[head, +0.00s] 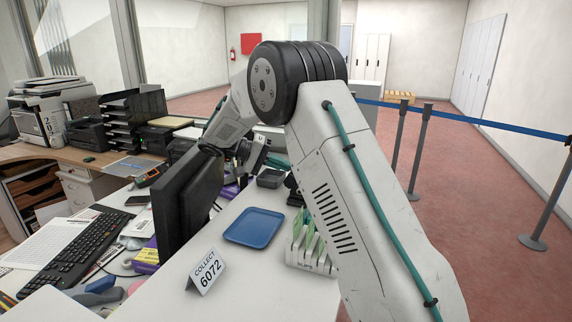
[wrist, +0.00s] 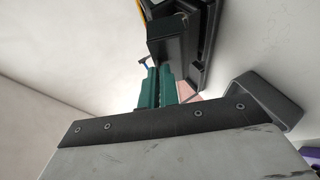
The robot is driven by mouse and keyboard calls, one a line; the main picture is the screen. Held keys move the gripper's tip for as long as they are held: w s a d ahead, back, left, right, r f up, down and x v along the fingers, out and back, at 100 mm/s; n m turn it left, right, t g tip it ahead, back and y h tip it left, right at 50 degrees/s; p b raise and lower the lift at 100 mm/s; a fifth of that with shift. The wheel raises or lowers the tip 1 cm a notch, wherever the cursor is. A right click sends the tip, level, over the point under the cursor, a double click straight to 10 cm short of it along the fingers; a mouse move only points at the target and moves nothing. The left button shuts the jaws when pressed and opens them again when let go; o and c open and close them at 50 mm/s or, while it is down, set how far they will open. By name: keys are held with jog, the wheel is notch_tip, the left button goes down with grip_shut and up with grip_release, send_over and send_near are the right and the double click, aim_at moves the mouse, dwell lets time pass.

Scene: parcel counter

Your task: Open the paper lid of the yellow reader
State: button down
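My gripper (wrist: 158,88) shows in the wrist view as two teal fingers side by side with hardly any gap, and I see nothing held between them. A dark block (wrist: 168,42) lies just beyond the fingertips; I cannot tell whether they touch. Behind it is a dark device with a yellow edge (wrist: 197,5), cut off by the frame; it may be the yellow reader. Its paper lid cannot be made out. In the head view my arm hides most of the gripper. A small dark device with orange edges (head: 147,178) lies on the desk at left.
On the white counter are a blue tray (head: 255,227), a COLLECT 6072 sign (head: 205,272), a white holder with green cards (head: 310,250) and a dark grey box (head: 270,179). A black monitor (head: 190,200) stands left of the tray.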

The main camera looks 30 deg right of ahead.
jog(key=shift+w+a+f+g+h, duration=0.15)
jog(key=shift+w+f+g+h, duration=0.05)
jog(key=shift+g+h, duration=0.1)
dwell(0.4)
jog(key=c, duration=1.6)
grip_release()
jog(key=shift+c, duration=0.2)
jog(key=shift+r, duration=0.1)
jog(key=s+a+r, duration=0.1)
jog(key=s+r, duration=0.1)
jog(key=s, duration=0.5)
jog(key=s+a+r, duration=0.2)
jog(key=s, duration=0.6)
jog(key=shift+s+r, duration=0.3)
jog(key=shift+r, duration=0.05)
